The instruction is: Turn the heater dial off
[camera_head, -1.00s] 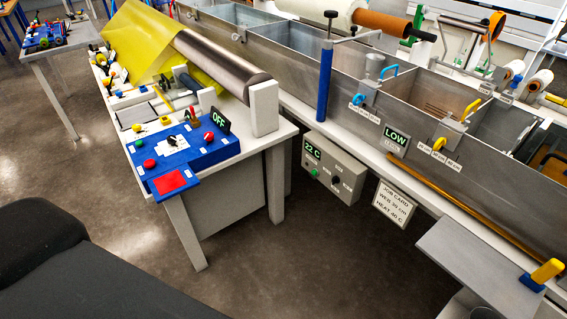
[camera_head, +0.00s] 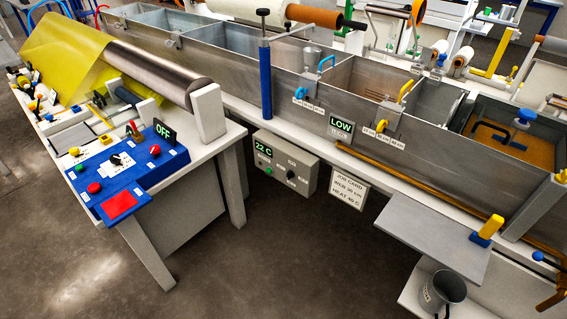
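The heater box (camera_head: 283,187) is a grey control box on the front of the long metal bath, below its rim. Its display (camera_head: 263,149) reads 22 C in green. A green button (camera_head: 268,170) sits below the display. The dark round heater dial (camera_head: 291,175) is on the right part of the box face, with small labels around it. The dial's pointer is too small to read. Neither of my grippers is in view.
A job card (camera_head: 348,190) hangs right of the box. The blue control panel (camera_head: 125,170) on a white table stands to its left, its leg beside the box. A grey shelf (camera_head: 428,245) juts out at right. The floor in front is clear.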

